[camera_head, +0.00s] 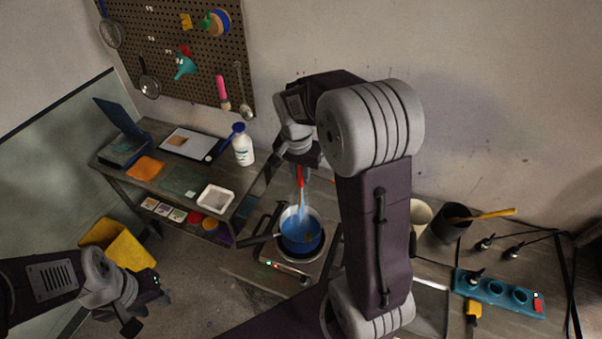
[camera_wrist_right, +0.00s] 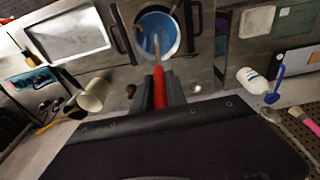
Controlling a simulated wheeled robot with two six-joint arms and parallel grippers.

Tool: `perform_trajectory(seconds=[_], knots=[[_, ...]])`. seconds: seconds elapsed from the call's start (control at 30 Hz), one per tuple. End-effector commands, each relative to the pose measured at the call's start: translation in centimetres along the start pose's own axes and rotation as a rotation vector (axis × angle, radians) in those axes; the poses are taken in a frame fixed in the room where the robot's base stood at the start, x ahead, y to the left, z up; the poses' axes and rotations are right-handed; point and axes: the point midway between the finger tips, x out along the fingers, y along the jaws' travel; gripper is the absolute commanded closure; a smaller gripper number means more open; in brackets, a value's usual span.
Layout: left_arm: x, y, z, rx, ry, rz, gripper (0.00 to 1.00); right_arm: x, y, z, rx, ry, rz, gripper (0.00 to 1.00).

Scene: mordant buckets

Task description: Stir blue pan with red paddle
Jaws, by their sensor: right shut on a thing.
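The blue pan (camera_head: 301,246) stands on a hot plate with its dark handle pointing left. It holds blue liquid and also shows at the top of the right wrist view (camera_wrist_right: 172,48). My right gripper (camera_head: 303,168) is above the pan, shut on the red handle of the paddle (camera_head: 300,179). In the right wrist view the red handle (camera_wrist_right: 159,88) sits between the fingers, and the paddle's paler shaft reaches into the pan. The paddle's lower end is hard to make out in the liquid. My left gripper (camera_head: 145,303) is empty at the lower left, its fingers apart.
The hot plate (camera_head: 290,270) stands on the bench. A black pot (camera_head: 449,226) and a teal power strip (camera_head: 498,291) are to the right. A yellow bin (camera_head: 107,243) stands below left.

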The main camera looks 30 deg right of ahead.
Motion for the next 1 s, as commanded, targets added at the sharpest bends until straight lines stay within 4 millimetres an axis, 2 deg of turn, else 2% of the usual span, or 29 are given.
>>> perform_trajectory(seconds=[0.2, 0.77, 0.83, 1.0], knots=[[-0.4, 0.0, 0.0, 0.000, 0.000, 0.000, 0.64, -0.4, 0.0, -0.1, 0.000, 0.000, 0.000, 1.00], [-7.7, 0.1, -0.8, 0.000, 0.000, 0.000, 0.64, -8.9, 0.0, -1.4, 0.000, 0.001, -0.001, 1.00], [-7.0, 0.1, -0.8, 0.000, 0.001, 0.000, 0.64, -9.2, -0.1, -1.5, 0.000, 0.003, -0.002, 1.00], [-7.0, 0.1, -0.7, 0.000, 0.000, 0.000, 0.64, -10.7, 0.0, -1.6, 0.000, 0.001, -0.001, 1.00]])
